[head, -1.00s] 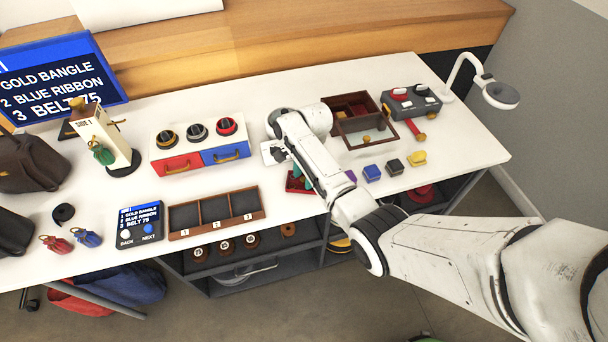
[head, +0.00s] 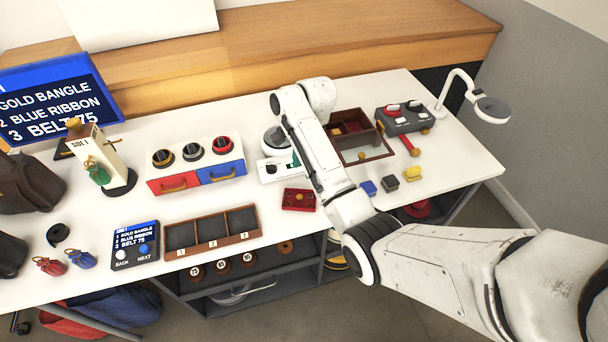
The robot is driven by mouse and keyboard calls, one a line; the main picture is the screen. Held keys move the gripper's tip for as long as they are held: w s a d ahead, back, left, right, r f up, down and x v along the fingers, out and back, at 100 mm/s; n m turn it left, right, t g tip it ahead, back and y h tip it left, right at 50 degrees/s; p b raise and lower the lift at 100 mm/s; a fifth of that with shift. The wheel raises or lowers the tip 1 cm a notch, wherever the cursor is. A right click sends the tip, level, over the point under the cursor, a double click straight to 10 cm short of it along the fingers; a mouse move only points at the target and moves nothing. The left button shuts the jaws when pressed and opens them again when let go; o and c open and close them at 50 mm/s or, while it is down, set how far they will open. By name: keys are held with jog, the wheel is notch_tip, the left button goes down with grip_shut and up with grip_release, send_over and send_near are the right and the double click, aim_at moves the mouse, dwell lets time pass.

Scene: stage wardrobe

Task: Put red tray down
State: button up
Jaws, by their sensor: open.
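The red tray (head: 299,199) lies flat on the white table, left of my arm and right of the three-slot wooden rack. It is small and shallow, with a small yellowish mark or piece in its middle. My gripper (head: 296,160) is mostly hidden behind my arm; only a bit of teal shows at its tips. It is open, just beyond the tray's far side in the picture and apart from it. Its height above the table is hard to tell.
The wooden rack (head: 213,233) is left of the tray. A white scale-like device (head: 270,170) stands behind it. A drawer unit (head: 196,176), a wooden box (head: 366,150), a grey control box (head: 405,117) and small coloured blocks (head: 391,183) stand around. White table is bare in front of the tray.

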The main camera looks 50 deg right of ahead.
jog(key=s+a+f+n+h, duration=0.1)
jog(key=s+a+f+n, duration=0.6)
jog(key=s+a+n, duration=0.6)
jog(key=s+n, duration=0.1)
jog(key=s, duration=0.2)
jog(key=s+a+r+n, duration=0.1)
jog(key=s+a+n, duration=0.1)
jog(key=s, duration=0.3)
jog(key=s+a+r+n+h, duration=0.1)
jog(key=s+a+n, duration=0.1)
jog(key=s, duration=0.3)
jog(key=shift+r+n+t, duration=0.25)
jog(key=shift+n+t, duration=0.05)
jog(key=shift+n, duration=0.6)
